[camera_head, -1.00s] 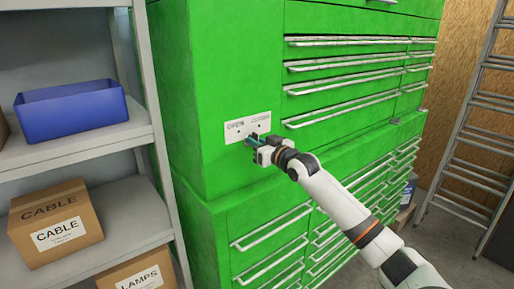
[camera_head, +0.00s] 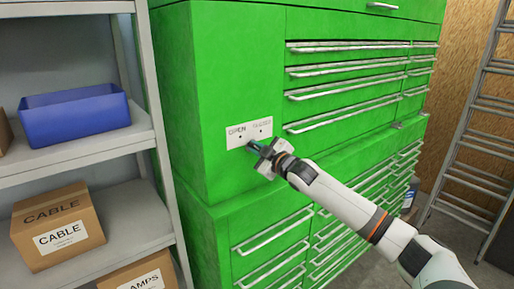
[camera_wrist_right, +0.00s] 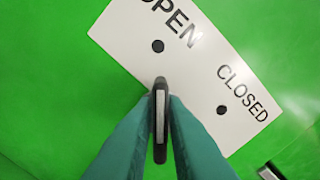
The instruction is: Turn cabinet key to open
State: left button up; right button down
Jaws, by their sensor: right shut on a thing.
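The green cabinet (camera_head: 222,85) carries a white label plate (camera_head: 250,132) reading OPEN on the left and CLOSED on the right, with a dark dot under each word. My right gripper (camera_head: 256,147) is at the plate's lower edge. In the right wrist view, its two teal fingers are shut on the narrow dark and silver key (camera_wrist_right: 160,118). The key's upper end overlaps the plate (camera_wrist_right: 192,72), just below the OPEN dot and nearer to it than to the CLOSED dot. The plate looks tilted in that view. The keyhole is hidden. My left gripper is not in view.
A grey shelf (camera_head: 130,205) stands left of the cabinet, with a blue bin (camera_head: 75,117) and cardboard boxes, one marked CABLE (camera_head: 58,227). Drawers with silver handles (camera_head: 345,73) lie right of the plate. A metal ladder (camera_head: 480,140) leans at the far right.

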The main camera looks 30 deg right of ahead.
jog(key=shift+n, duration=0.3)
jog(key=c, duration=1.6)
grip_release()
jog(key=shift+o, duration=0.2)
jog(key=shift+s+f, duration=0.1)
jog(key=s+b, duration=0.6)
jog(key=s, duration=0.5)
jog(key=shift+s+d+b, duration=0.3)
jog(key=shift+s+d, duration=0.1)
jog(key=shift+d, duration=0.05)
